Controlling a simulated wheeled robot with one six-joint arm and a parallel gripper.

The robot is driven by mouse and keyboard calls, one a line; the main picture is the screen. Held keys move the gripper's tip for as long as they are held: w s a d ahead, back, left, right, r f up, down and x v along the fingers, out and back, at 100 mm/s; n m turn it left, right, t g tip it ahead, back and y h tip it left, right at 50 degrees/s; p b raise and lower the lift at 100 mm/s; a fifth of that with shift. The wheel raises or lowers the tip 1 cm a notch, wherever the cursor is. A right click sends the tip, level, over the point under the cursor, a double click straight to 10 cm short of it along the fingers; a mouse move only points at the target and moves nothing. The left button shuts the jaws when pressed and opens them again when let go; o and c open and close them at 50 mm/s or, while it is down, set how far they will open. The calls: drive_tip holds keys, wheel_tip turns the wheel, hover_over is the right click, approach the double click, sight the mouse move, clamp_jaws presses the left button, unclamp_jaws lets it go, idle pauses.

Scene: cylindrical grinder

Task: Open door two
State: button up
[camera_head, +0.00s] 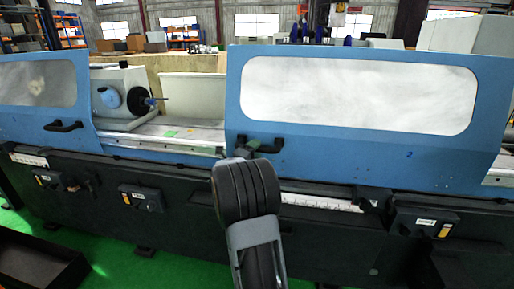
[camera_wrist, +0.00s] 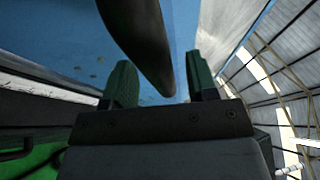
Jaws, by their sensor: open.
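The grinder has two blue sliding doors. The left door (camera_head: 88,118) has a window and a black handle (camera_head: 63,126). The right door (camera_head: 350,150) has a wide window and a black handle (camera_head: 268,145) near its left edge. The blue door panel (camera_wrist: 60,40) lies behind.
Between the doors is an opening showing the grinding head (camera_head: 122,92) and the bed (camera_head: 170,133). A dark machine base with control boxes (camera_head: 425,222) runs below the doors. A black tray (camera_head: 38,262) lies on the green floor at lower left.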

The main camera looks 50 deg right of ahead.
drive_tip(key=shift+d+r, duration=0.1)
drive_tip(key=shift+d, duration=0.45)
drive_tip(key=shift+w, duration=0.1)
clamp_jaws()
